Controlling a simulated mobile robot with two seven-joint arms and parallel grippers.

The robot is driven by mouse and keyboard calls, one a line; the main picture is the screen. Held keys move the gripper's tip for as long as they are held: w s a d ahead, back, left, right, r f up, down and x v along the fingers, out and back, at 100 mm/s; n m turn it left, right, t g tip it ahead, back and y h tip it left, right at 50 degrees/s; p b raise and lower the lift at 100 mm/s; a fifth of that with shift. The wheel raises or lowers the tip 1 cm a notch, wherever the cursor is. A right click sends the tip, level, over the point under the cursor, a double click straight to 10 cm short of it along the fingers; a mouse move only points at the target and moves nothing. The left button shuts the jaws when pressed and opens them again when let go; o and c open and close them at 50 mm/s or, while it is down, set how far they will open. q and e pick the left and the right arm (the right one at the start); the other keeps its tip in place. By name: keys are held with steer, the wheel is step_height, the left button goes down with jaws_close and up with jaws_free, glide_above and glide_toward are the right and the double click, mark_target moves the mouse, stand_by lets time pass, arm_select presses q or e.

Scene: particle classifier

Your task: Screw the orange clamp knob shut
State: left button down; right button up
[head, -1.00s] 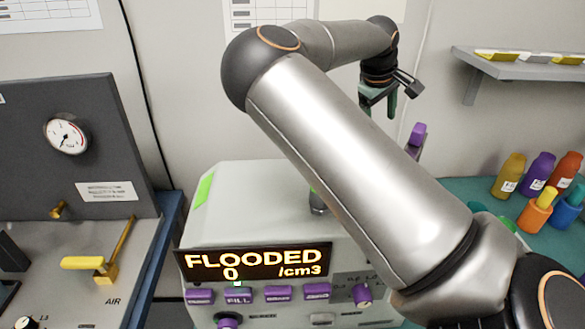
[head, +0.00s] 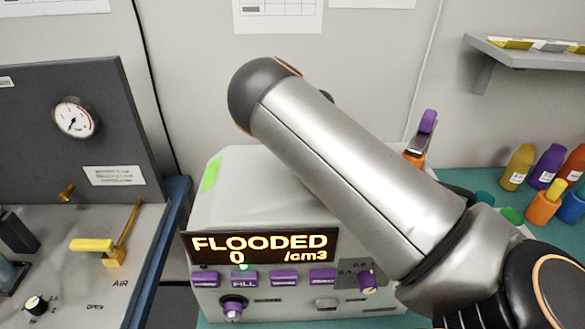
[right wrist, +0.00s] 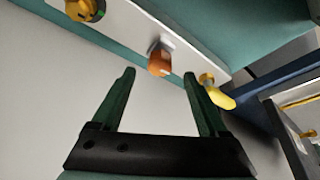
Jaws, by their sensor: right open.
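In the right wrist view the orange knob (right wrist: 159,62) sits on a small pale bracket on a light strip. My right gripper (right wrist: 159,76) is open, with its two dark green fingers spread and nothing between them. In the picture the knob lies between the fingertips and slightly beyond them; I cannot tell the remaining distance. In the head view my right arm crosses from the lower right, and its gripper is hidden. My left gripper is not in view.
A grey instrument (head: 225,170) showing "FLOODED 0 /cm3" stands under my right arm. In the right wrist view, a yellow handle (right wrist: 218,95) is beside the right finger and a yellow-black knob (right wrist: 85,10) at top left. Bottles (head: 517,168) stand at right.

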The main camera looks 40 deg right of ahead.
steer(key=shift+x, duration=1.7)
jaws_close()
